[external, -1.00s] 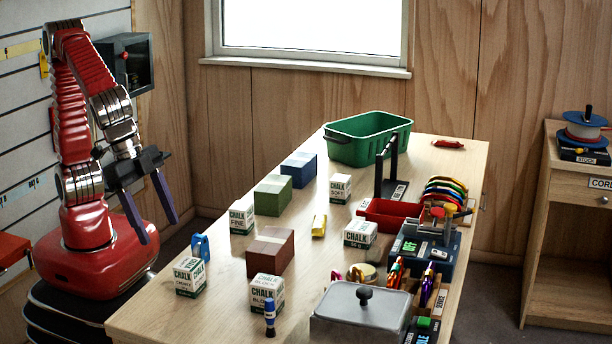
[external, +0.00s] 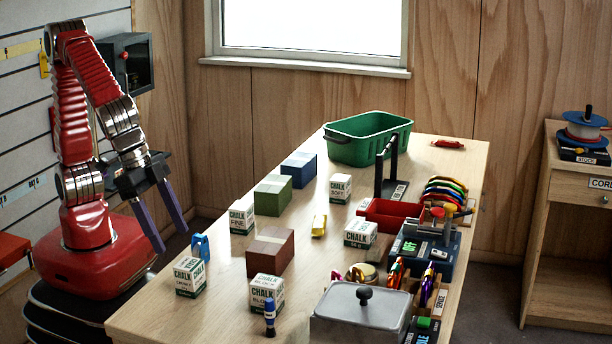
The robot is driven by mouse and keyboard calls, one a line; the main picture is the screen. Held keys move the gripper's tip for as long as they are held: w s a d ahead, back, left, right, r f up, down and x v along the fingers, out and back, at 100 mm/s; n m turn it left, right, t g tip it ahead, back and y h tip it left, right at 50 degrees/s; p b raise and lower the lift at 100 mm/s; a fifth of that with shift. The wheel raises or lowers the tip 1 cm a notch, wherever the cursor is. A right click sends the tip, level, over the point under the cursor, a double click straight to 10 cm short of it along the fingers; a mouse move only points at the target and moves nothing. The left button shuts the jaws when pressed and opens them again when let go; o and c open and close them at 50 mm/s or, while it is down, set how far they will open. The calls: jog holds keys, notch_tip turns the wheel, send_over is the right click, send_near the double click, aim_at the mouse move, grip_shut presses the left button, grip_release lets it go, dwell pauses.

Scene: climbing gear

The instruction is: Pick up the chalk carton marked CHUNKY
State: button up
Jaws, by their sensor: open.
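Several white and dark-green chalk cartons stand on the table. The front-left carton (external: 190,277) has a small second word that seems to read CHUNKY. The others are a FINE carton (external: 242,216), a SOFT carton (external: 340,188), a BLOCK carton (external: 266,291) and one by the red tray whose word is too small to read (external: 360,233). My gripper (external: 172,240) is open and empty, its two purple fingers pointing down. It hangs beside the table's left edge, above and left of the front-left carton, apart from it.
A blue clip-like thing (external: 200,246) stands just behind the front-left carton. A brown block (external: 270,252), a green block (external: 272,196) and a blue block (external: 299,169) stand along the table (external: 215,312). A green basket (external: 368,140) is at the back; gear crowds the right side.

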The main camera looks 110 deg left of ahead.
aim_at(185, 263)
jog(key=shift+x, duration=2.55)
jog(key=shift+w, duration=0.1)
jog(key=shift+w+x, duration=0.1)
jog(key=shift+x, duration=1.2)
jog(key=shift+w+x, duration=0.15)
jog(key=shift+x, duration=1.1)
jog(key=shift+r, duration=0.1)
jog(key=c, duration=1.2)
